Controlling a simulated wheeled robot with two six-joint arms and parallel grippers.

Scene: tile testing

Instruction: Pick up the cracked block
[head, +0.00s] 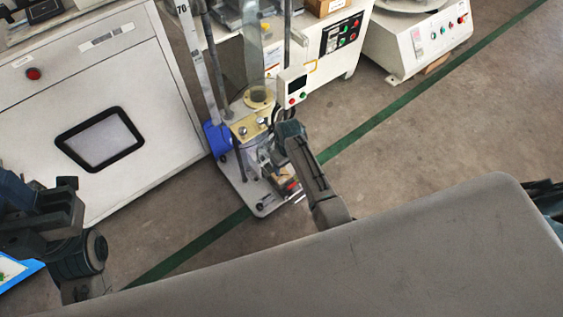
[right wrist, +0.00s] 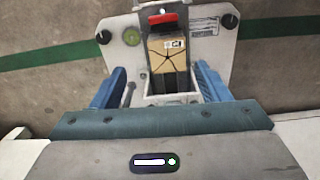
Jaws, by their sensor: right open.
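The cracked block (right wrist: 168,55) is tan with dark cracks spreading from its middle and a small white label. It sits in a holder on the testing machine's base plate in the right wrist view. In the head view only a small tan part (head: 284,179) shows beside my arm. My right gripper (right wrist: 158,88) is open, with one blue finger to each side of the holder, apart from the block. The right gripper shows partly in the head view (head: 272,157). My left gripper (head: 40,215) is at the left edge, away from the block; its jaw opening is unclear.
A red part (right wrist: 163,22) is at the block's far end. Upright columns and a clear tube (head: 254,50) rise behind.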

